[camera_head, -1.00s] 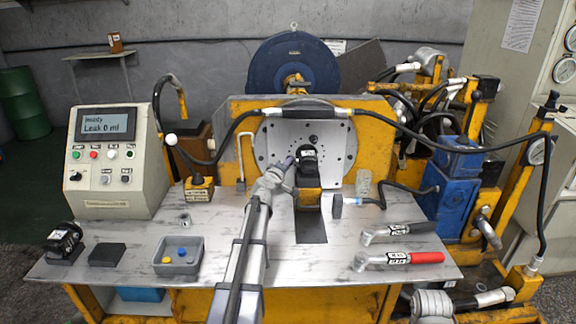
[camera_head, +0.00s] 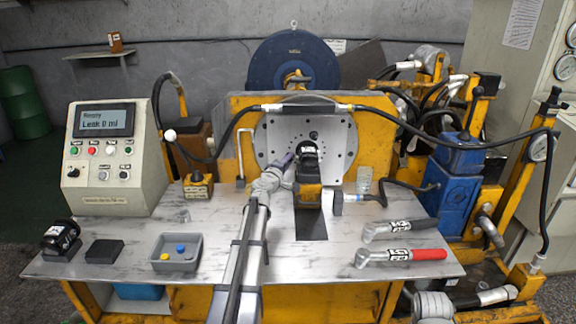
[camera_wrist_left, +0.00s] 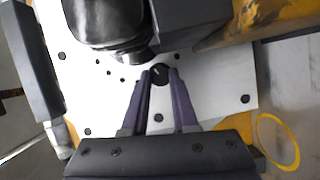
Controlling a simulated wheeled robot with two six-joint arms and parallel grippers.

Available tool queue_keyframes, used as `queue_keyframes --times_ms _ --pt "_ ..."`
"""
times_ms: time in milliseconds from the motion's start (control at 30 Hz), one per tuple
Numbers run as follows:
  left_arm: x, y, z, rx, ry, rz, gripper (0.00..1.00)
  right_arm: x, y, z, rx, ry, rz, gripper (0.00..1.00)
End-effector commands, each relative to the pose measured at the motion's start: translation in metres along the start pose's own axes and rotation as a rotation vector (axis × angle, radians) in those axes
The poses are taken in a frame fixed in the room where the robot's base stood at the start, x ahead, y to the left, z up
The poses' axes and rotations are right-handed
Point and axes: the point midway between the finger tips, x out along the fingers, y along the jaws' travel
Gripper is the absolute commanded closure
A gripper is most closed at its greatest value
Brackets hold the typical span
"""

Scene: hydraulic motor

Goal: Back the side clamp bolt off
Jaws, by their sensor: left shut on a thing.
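The black motor (camera_head: 309,152) sits on a yellow stand (camera_head: 307,195) in front of the pale face plate (camera_head: 338,150). In the left wrist view the motor (camera_wrist_left: 105,22) fills the top, in front of the plate (camera_wrist_left: 215,98). My left gripper (camera_head: 287,161) reaches in from the front to the motor's left side. In the left wrist view its purple fingers (camera_wrist_left: 159,76) close around the dark round head of the side clamp bolt (camera_wrist_left: 160,72). The fingers partly hide the bolt, and its turn angle cannot be told. My right gripper is not in view.
A control box (camera_head: 112,160) with a screen reading "Leak 0 ml" stands at the left. A grey tray (camera_head: 177,266) with small caps lies in front. Two torque wrenches (camera_head: 400,255) lie at right. A black hose loops across above the plate.

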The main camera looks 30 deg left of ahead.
Motion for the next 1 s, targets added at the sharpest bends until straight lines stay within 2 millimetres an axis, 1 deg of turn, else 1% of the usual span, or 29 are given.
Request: queue_keyframes --times_ms 33,100,400,633,1000 --pt "0.0 -0.004 0.001 -0.03 -0.001 0.012 1.0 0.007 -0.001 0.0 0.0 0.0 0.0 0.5" --pt "0.0 -0.005 0.001 -0.074 -0.001 0.03 1.0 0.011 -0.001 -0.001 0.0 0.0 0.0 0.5" --pt "0.0 -0.004 0.001 -0.22 -0.001 0.091 1.0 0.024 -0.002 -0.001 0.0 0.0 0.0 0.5" --pt "-0.001 -0.004 0.001 -0.272 -0.001 0.112 1.0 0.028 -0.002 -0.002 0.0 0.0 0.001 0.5" --pt "-0.001 -0.003 0.001 -0.281 -0.001 0.116 1.0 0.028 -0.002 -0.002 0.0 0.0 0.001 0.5"
